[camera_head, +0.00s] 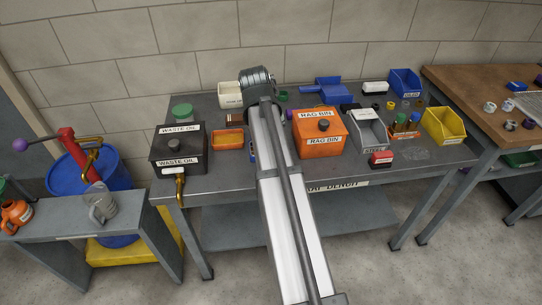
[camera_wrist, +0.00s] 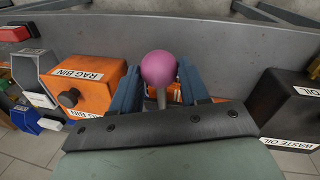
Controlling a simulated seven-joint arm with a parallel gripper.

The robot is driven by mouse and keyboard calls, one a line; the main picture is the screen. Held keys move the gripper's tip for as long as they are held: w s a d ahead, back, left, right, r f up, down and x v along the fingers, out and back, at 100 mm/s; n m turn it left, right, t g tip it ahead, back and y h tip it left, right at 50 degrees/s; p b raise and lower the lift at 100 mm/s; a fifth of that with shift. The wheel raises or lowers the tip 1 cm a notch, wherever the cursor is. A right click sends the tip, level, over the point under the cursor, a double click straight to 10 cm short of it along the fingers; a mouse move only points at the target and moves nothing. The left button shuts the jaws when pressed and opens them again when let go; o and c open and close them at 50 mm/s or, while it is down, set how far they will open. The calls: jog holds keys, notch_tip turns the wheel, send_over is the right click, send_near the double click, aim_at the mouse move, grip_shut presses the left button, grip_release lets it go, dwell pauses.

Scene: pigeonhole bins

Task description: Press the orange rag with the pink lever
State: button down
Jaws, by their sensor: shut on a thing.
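A pink ball knob (camera_wrist: 158,68) on a short grey stem, the lever, stands between the two blue fingers of my gripper (camera_wrist: 161,92) in the wrist view. My gripper is shut on the lever at the stem below the ball. In the head view my arm hides the gripper's hold and most of the lever. An orange surface (camera_wrist: 209,72) shows behind the fingers in the wrist view. I cannot tell whether it is the rag, and no orange rag is clearly visible elsewhere.
An orange rag bin (camera_head: 322,143) stands right of my arm, and a black waste oil box (camera_head: 165,148) stands left on the grey bench. An orange tray (camera_head: 228,148) lies between the box and my arm. Blue, grey and yellow bins crowd the right side.

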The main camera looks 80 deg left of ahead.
jog(key=a+r, duration=1.2)
jog(key=a, duration=0.4)
jog(key=c, duration=1.8)
grip_release()
jog(key=shift+w+d, duration=0.25)
jog(key=shift+d, duration=0.05)
jog(key=shift+o, duration=0.6)
jog(key=shift+s+d, duration=0.1)
jog(key=o, duration=1.1)
jog(key=shift+s, duration=0.15)
notch_tip(320, 180, up, 14)
jog(key=s, duration=0.2)
jog(key=shift+s+d+f, duration=0.2)
jog(key=shift+s+d, duration=0.05)
jog(key=shift+d, duration=0.1)
